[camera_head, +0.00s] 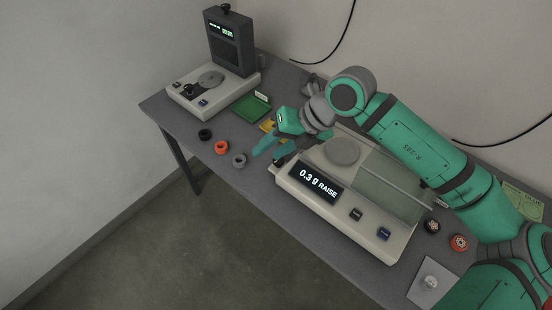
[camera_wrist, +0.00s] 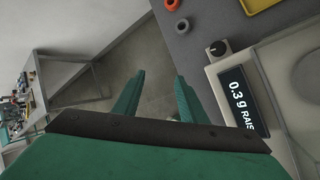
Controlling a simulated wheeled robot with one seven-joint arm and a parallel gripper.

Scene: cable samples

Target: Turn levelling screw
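The levelling screw is a dark round knob (camera_wrist: 217,48) with a pale mark, at the corner of the balance beside its display in the wrist view. In the head view a dark knob (camera_head: 279,160) shows at the balance's left corner, close to my fingers. The balance (camera_head: 334,222) is a cream box whose display (camera_head: 319,184) reads "0.3 g RAISE". My gripper (camera_head: 268,150) is near that corner. In the wrist view its two teal fingers (camera_wrist: 158,82) are apart with nothing between them, and the knob lies to their right.
Black (camera_head: 205,134), orange (camera_head: 221,147) and grey (camera_head: 239,160) rings lie on the grey table (camera_head: 175,122) left of my gripper. A yellow tray (camera_head: 267,126) and green mat (camera_head: 251,108) lie behind. Another instrument (camera_head: 229,42) stands at the far left. The table's front edge is close.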

